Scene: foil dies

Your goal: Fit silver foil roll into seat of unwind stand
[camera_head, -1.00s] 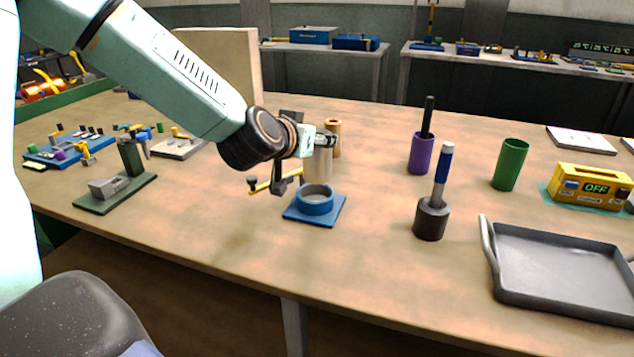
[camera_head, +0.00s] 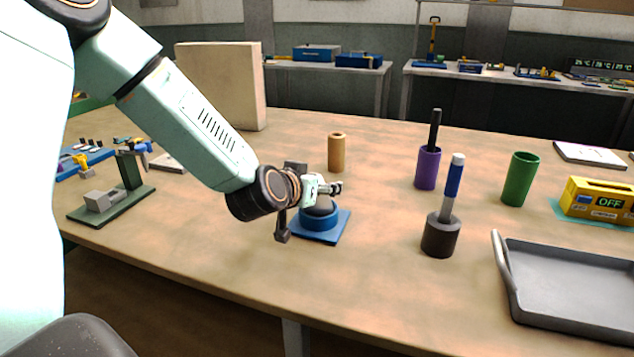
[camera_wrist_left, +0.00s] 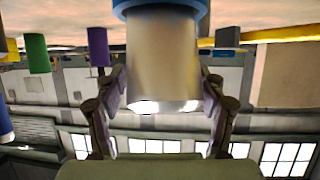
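In the left wrist view, which shows the scene upside down, the silver foil roll (camera_wrist_left: 165,65) lies between the two fingers of my left gripper (camera_wrist_left: 164,92), which appear shut on its sides. The roll's far end meets the blue ring of the unwind stand (camera_wrist_left: 160,5); how deep it sits is hidden. In the head view, my left gripper (camera_head: 311,200) is low, right at the blue unwind stand (camera_head: 330,235) with its square base. There the gripper and the dark area inside the ring hide most of the roll. My right gripper is out of view.
A brown roll (camera_head: 336,153) stands just behind the stand. A dark holder (camera_head: 440,238) with a blue-handled tool, a purple cup (camera_head: 427,170), a green cup (camera_head: 520,180) and a grey tray (camera_head: 570,285) are on the right. A green fixture (camera_head: 115,200) stands left.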

